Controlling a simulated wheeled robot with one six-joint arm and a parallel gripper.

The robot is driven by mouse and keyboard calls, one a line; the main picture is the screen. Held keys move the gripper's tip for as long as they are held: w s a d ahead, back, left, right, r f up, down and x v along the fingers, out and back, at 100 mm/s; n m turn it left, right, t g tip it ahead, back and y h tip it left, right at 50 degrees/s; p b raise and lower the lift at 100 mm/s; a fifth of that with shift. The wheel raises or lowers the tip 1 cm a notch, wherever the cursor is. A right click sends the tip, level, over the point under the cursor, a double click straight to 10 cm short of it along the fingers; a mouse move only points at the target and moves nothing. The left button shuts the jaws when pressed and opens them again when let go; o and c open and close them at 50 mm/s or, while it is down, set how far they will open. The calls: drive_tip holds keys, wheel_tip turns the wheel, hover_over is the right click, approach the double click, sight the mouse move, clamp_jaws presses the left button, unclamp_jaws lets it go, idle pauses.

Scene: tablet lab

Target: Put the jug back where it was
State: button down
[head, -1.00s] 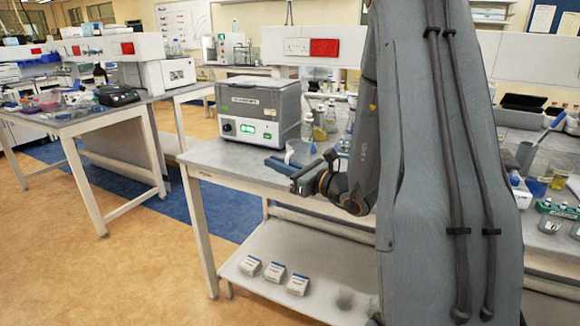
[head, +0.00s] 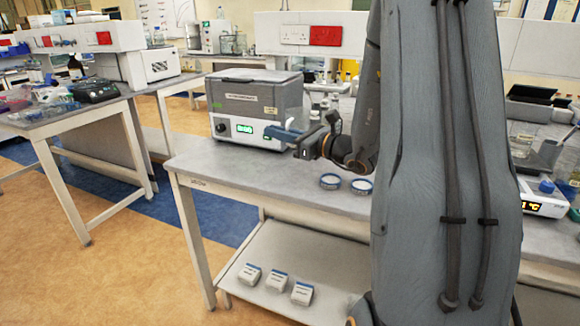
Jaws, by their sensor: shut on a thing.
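My gripper (head: 283,135) shows in the head view, its blue fingers pointing left across the front right of the grey boxy instrument. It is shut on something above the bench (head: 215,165). A pale, clear shape (head: 316,103) shows just behind and above the gripper. It may be the jug, but its outline is not clear, and my own arm hides much of the area to the right.
The instrument (head: 255,105) has a green display and stands close beside the gripper. Two blue-rimmed dishes (head: 330,181) lie on the bench below the wrist. Small white boxes (head: 276,280) sit on the lower shelf. A lit device (head: 540,207) stands at the right.

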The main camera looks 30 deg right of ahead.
drive_tip(key=shift+w+f+p, duration=0.2)
drive_tip(key=shift+f+p, duration=0.2)
drive_tip(key=shift+f, duration=2.1)
drive_tip(key=shift+w+f+p, duration=0.15)
drive_tip(key=shift+f+p, duration=0.2)
drive_tip(key=shift+f, duration=2.1)
drive_tip(key=shift+f, duration=0.1)
drive_tip(key=c, duration=2.3)
unclamp_jaws()
drive_tip(key=shift+f, duration=0.1)
drive_tip(key=o, duration=0.4)
